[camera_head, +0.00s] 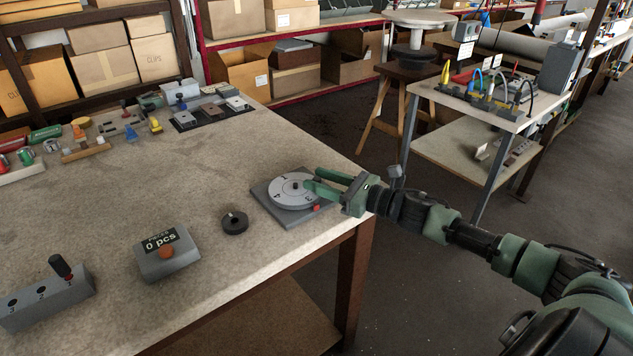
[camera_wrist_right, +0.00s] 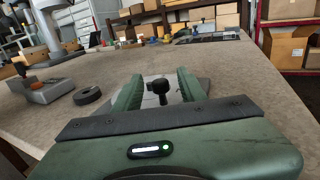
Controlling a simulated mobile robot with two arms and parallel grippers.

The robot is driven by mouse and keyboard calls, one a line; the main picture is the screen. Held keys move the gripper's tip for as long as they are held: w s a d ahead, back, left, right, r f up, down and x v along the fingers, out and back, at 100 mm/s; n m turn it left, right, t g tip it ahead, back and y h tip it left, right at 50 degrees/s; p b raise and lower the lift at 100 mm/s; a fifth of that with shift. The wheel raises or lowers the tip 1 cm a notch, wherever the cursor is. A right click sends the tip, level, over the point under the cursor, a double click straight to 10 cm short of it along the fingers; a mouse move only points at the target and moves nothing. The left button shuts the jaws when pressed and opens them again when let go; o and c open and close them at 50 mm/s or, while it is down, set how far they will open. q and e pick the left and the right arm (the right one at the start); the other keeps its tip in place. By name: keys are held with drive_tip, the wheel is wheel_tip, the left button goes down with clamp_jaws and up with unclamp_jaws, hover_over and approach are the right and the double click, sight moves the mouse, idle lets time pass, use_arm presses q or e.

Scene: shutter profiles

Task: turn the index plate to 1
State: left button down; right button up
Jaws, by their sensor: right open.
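The index plate (camera_head: 289,191) is a pale round disc with dark numerals on a grey square base (camera_head: 264,199) near the table's right edge. A red mark (camera_head: 317,208) sits at the base's front right. A dark knob stands up from the disc; in the right wrist view the knob (camera_wrist_right: 160,91) shows between the fingers. My right gripper (camera_head: 314,184) reaches in from the right over the disc. Its green fingers are open, one on each side of the knob, with gaps visible. The fingers hide part of the disc and some numerals. My left gripper is not in view.
A black ring (camera_head: 234,223) lies left of the base. A grey counter box (camera_head: 167,254) reading "0 pcs" with an orange button and a grey block (camera_head: 45,298) with a black lever stand farther left. Several small parts lie at the back left. The table's middle is clear.

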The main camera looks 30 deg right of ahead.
drive_tip(key=shift+w+a, duration=0.15)
drive_tip(key=shift+w, duration=0.25)
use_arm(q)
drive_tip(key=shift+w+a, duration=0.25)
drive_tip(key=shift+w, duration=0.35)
use_arm(e)
drive_tip(key=shift+w+a, duration=0.1)
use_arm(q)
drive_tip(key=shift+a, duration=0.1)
use_arm(e)
clamp_jaws()
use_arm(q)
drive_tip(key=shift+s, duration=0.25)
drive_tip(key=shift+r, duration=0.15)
use_arm(e)
drive_tip(key=shift+a+h, duration=0.1)
drive_tip(key=shift+h, duration=0.2)
